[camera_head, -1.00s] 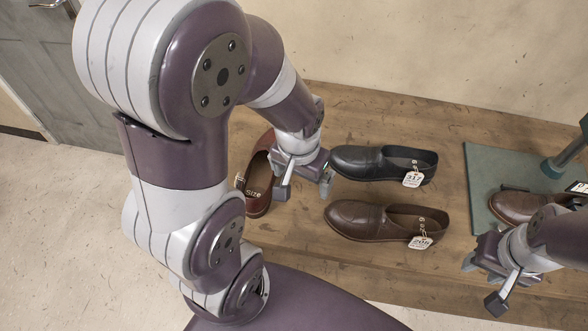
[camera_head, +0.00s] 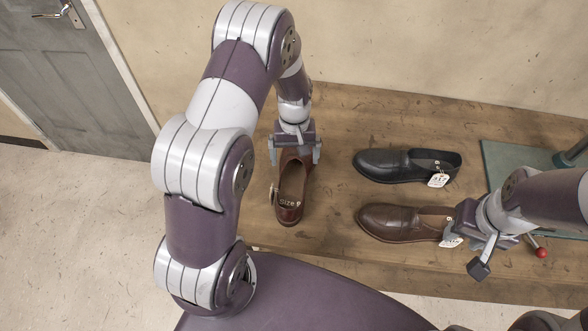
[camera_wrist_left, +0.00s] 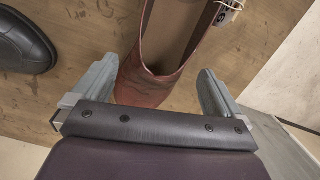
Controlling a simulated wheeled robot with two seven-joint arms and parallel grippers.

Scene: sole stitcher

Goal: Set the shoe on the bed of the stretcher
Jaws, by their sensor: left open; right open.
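My left gripper (camera_head: 296,156) is open over the toe end, with one finger on each side; the left wrist view shows the shoe (camera_wrist_left: 150,84) between the open fingers, with a visible gap on the right. A black shoe (camera_head: 395,165) and a dark brown shoe (camera_head: 393,220), both tagged, lie to the right. My right gripper (camera_head: 466,254) is open and empty, overlapping the dark brown shoe's heel in view. The stretcher (camera_head: 508,158), with a green base, is largely hidden by my right arm.
A red-knobbed lever (camera_head: 541,253) shows below my right arm. The wooden table (camera_head: 340,115) is clear behind the shoes and between the reddish-brown and dark ones. A wall stands close behind the table. A grey door (camera_head: 70,80) is at the far left.

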